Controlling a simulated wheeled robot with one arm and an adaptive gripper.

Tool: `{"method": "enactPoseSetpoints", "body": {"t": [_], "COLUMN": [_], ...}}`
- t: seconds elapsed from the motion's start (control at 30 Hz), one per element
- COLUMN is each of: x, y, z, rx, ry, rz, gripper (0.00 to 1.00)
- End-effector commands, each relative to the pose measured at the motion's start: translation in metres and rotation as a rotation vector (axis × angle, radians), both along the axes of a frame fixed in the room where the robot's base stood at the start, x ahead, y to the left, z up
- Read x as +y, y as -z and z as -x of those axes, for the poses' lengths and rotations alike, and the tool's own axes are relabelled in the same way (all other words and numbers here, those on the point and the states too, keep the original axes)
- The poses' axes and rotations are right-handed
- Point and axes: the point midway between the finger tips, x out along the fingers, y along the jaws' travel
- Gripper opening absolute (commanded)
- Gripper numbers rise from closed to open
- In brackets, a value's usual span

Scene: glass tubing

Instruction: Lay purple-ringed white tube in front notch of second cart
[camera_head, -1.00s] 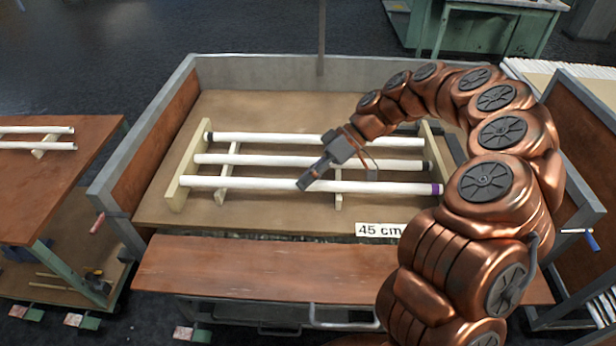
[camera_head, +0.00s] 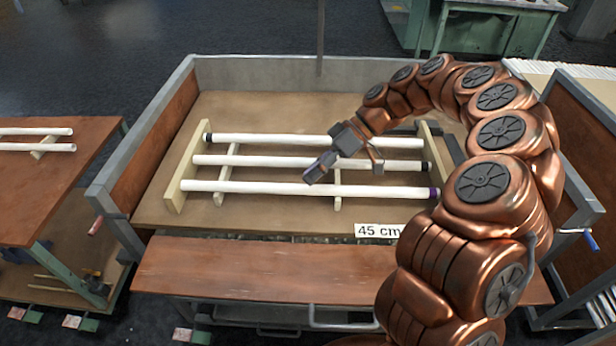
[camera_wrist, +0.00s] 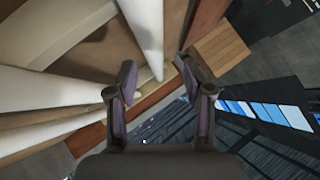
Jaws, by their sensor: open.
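The white tube with a purple ring (camera_head: 434,193) at its right end is the nearest of three tubes in the central cart (camera_head: 170,215). It lies level across the wooden supports, towards their front ends; its seating in the notches is too small to make out. My gripper (camera_head: 345,174) is open just above the middle of this tube, apparently clear of it. In the wrist view my open fingers (camera_wrist: 159,80) show nothing clamped between them, and a white tube (camera_wrist: 146,25) runs beyond them.
Two more white tubes with dark ends, the middle one (camera_head: 260,161) and the back one (camera_head: 265,138), lie behind. A "45 cm" label (camera_head: 378,230) is on the cart's front. A brown table (camera_head: 75,180) with tubes stands at left. The cart has raised side walls.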

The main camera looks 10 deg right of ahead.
Motion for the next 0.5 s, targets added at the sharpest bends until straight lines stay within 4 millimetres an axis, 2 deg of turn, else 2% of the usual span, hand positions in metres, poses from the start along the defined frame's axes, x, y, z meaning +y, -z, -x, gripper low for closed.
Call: {"method": "enactPoseSetpoints", "body": {"t": [0.5], "x": [-0.051], "y": [-0.038], "z": [-0.017], "rx": [0.001], "ry": [0.002], "rz": [0.0], "gripper": [0.51]}}
